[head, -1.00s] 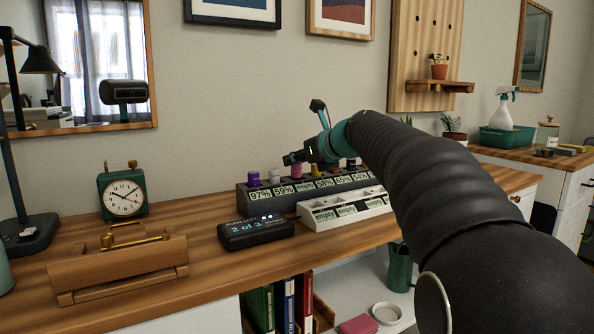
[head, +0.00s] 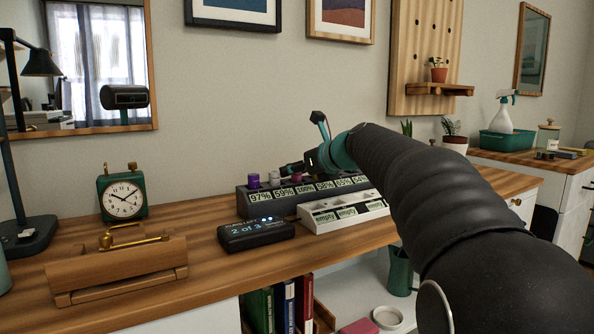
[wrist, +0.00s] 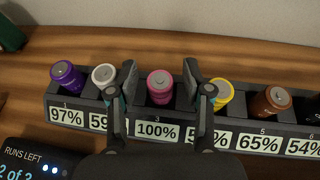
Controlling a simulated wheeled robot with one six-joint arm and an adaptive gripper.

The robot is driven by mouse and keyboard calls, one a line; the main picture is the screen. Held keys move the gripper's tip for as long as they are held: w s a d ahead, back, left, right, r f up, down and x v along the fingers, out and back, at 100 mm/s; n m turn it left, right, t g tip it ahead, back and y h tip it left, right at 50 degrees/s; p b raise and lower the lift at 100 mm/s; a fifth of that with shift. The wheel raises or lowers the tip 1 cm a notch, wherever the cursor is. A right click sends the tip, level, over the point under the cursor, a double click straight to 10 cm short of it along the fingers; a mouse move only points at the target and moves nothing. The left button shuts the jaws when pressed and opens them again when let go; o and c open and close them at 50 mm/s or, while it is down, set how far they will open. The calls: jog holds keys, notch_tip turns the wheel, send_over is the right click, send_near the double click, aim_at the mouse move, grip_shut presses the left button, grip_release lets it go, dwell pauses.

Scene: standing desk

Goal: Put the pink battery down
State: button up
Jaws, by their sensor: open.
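The pink battery (wrist: 160,84) stands upright in slot 3 of the dark charger rack (wrist: 158,131), whose label there reads 100%. In the head view the pink battery (head: 297,178) shows small, just below my gripper. My gripper (wrist: 160,76) is open, with one finger on each side of the pink battery and a visible gap to it on both sides. The same rack (head: 243,203) stands on the desk in the head view.
White battery (wrist: 104,75) and yellow battery (wrist: 221,92) stand close outside my fingers. Purple (wrist: 66,75) and brown (wrist: 271,101) ones stand farther out. A white rack (head: 318,222) with "empty" labels and a "2 of 3" display (head: 255,233) sit in front.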

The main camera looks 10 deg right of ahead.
jog(key=v, duration=1.2)
jog(key=shift+p, duration=0.35)
jog(key=shift+r, duration=0.15)
